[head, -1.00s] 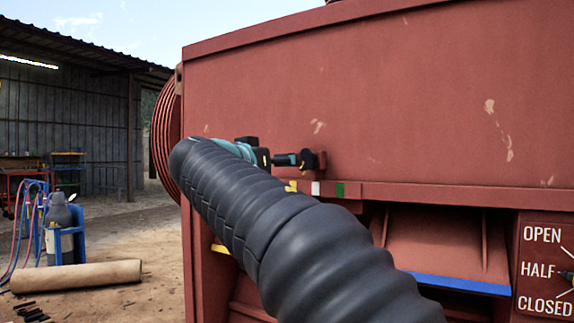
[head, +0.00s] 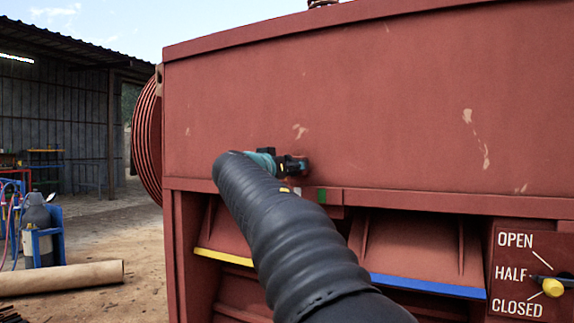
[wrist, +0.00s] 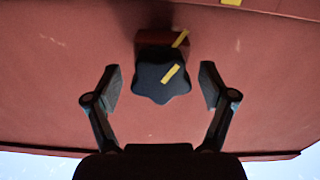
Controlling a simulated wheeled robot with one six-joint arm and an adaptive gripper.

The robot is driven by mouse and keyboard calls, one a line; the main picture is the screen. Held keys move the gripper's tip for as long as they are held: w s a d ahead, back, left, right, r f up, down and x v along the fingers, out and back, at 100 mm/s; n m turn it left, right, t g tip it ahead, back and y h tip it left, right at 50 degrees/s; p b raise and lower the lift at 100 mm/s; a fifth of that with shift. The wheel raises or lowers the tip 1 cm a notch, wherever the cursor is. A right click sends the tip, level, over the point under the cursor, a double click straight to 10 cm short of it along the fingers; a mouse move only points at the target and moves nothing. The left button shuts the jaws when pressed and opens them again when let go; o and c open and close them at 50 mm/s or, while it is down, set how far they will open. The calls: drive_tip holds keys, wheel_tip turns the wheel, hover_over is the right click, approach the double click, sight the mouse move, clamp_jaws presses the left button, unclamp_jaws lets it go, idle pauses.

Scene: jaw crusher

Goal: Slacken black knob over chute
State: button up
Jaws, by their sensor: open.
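The black knob (wrist: 160,86) is star-shaped with a yellow mark across it and sits on a short reddish mount on the red panel. My gripper (wrist: 160,76) is open, with one finger on each side of the knob and a visible gap on both sides. Whether the fingertips reach the knob's depth is hard to tell. In the head view my gripper (head: 291,166) is up close to the panel, above the chutes, and hides most of the knob. A yellow-edged chute (head: 224,257) and a blue-edged chute (head: 425,285) lie below.
The red crusher wall (head: 400,120) fills the space ahead. A ledge below the knob carries a green mark (head: 322,195). A lever with a yellow knob (head: 553,287) stands by an OPEN/HALF/CLOSED plate (head: 520,272) at right. Open ground with a pipe (head: 65,278) lies left.

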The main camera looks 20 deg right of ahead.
drive_tip(key=shift+d, duration=0.1)
drive_tip(key=c, duration=1.2)
drive_tip(key=n+b, duration=0.1)
drive_tip(key=n, duration=0.3)
drive_tip(key=shift+f, duration=0.1)
drive_tip(key=n, duration=0.4)
drive_tip(key=shift+n, duration=0.3)
drive_tip(key=n+p, duration=0.1)
drive_tip(key=n, duration=0.3)
drive_tip(key=shift+n+p, duration=0.85)
drive_tip(key=shift+n, duration=1.25)
